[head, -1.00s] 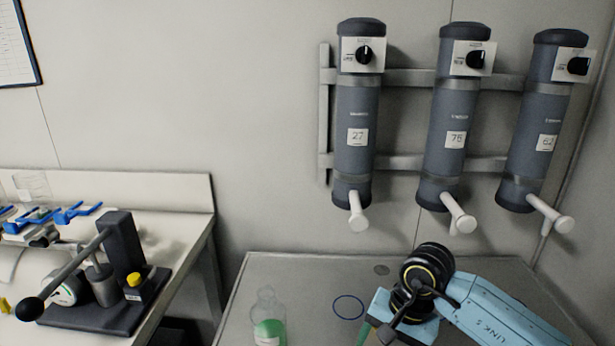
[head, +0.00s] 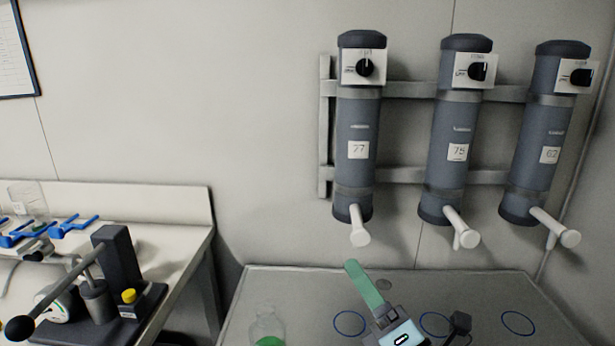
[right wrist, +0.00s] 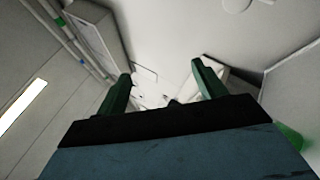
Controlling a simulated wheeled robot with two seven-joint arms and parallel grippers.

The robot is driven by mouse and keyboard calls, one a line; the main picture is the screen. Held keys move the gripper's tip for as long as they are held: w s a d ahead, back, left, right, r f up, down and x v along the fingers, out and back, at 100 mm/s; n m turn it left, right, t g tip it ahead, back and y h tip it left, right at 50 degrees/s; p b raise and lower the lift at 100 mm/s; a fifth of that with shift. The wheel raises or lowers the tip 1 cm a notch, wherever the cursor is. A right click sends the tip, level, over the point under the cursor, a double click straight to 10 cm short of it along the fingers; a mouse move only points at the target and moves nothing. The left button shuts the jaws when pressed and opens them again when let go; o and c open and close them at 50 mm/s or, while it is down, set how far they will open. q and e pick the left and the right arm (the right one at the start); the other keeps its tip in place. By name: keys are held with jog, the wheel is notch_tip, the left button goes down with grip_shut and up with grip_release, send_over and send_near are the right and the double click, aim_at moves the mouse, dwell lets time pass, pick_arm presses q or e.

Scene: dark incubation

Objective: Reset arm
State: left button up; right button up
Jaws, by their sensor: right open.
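My right gripper (head: 364,283) is over the grey bench at the lower middle of the head view, with a green finger pointing up and to the left. The other finger cannot be made out there. In the right wrist view the two green fingers (right wrist: 164,80) stand wide apart with nothing held between them. Behind them are pale walls and ceiling-like surfaces. My left gripper is not in view.
The grey bench (head: 300,285) carries a clear bottle with green contents (head: 267,328) and blue rings (head: 518,323). Three grey cylinders (head: 358,130) with white spouts hang on the wall above. A lever press (head: 120,260) stands on the left table.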

jog(key=s+d+f+m+g+h, duration=0.35)
jog(key=d+f+m+h, duration=0.9)
jog(key=m, duration=0.65)
jog(key=s+d+f+m+g, duration=0.1)
jog(key=s+f+m+g, duration=0.5)
jog(key=s, duration=0.4)
jog(key=s+f+m+g, duration=0.4)
jog(key=s+f+g, duration=0.35)
jog(key=s, duration=0.25)
jog(key=s+f+x, duration=0.1)
jog(key=s+x, duration=0.2)
jog(key=x, duration=0.9)
jog(key=s+x, duration=0.2)
jog(key=x, duration=0.9)
jog(key=s+d+f, duration=0.2)
jog(key=s+f, duration=0.6)
jog(key=s, duration=0.1)
jog(key=s+d+f+n+g, duration=0.1)
jog(key=s+d+f, duration=0.1)
jog(key=s+f, duration=0.6)
jog(key=shift+s+d+f, duration=0.3)
jog(key=shift+s+d, duration=0.1)
jog(key=shift+s, duration=0.05)
